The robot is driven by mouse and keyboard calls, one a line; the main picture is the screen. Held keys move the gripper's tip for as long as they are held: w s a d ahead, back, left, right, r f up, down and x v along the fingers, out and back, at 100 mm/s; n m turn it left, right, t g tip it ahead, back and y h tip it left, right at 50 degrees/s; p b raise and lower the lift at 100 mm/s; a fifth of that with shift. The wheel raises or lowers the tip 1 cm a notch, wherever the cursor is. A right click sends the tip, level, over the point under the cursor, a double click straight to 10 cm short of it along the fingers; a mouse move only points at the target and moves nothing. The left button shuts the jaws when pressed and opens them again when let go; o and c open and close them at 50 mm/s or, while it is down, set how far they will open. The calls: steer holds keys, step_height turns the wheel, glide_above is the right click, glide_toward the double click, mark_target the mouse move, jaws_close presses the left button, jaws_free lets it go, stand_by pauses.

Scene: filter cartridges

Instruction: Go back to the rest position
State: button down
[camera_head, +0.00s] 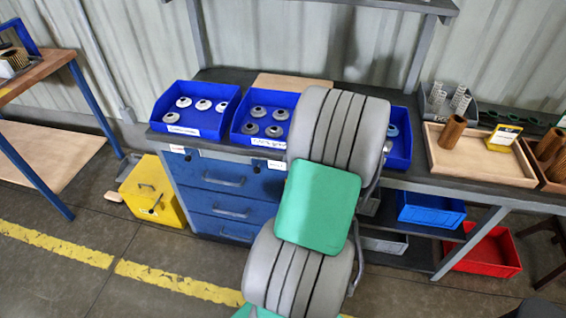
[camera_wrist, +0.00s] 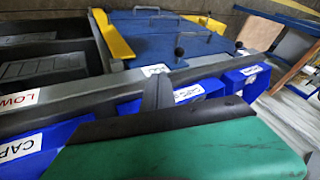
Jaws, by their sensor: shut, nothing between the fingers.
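My gripper (camera_wrist: 163,92) shows in the wrist view as a small dark wedge above the black edge of a green pad. It is shut with nothing between its fingers. It points toward the front edge of the bench, by the blue bins (camera_wrist: 205,92). How far above the bench it is, I cannot tell. In the head view my grey and green arm stands in the middle, in front of the bench, and hides my gripper.
A blue bin with white caps (camera_head: 158,120) and one with grey caps (camera_head: 243,133) stand on the bench. Another blue bin (camera_head: 399,160) is partly behind my arm. A wooden tray (camera_head: 492,172) holds a brown cartridge (camera_head: 452,132). A yellow box (camera_head: 150,190) stands on the floor.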

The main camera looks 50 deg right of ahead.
steer(key=shift+s+r, duration=0.15)
steer(key=s+a+f+m+g+y, duration=0.1)
steer(key=s+a+f+g, duration=0.2)
steer(key=s+a, duration=0.3)
steer(key=s+a+f+m+g+y, duration=0.1)
steer(key=s+a+f+m+g, duration=0.15)
steer(key=s+a, duration=0.45)
steer(key=w+a+r+n, duration=0.3)
steer(key=a+r+n, duration=0.1)
steer(key=a, duration=0.4)
steer(key=w+a+r+n+t+h, duration=0.1)
steer(key=w+a+r+n, duration=0.2)
steer(key=a+r, duration=0.3)
steer(key=w+a+r+n+t+h+p, duration=0.1)
steer(key=w+a+r+n, duration=0.2)
steer(key=a, duration=0.7)
step_height(320, 180, up, 2)
steer(key=shift+a+r+n, duration=0.2)
steer(key=shift+a+n, duration=0.15)
steer(key=shift+n, duration=0.9)
steer(key=shift+w, duration=0.1)
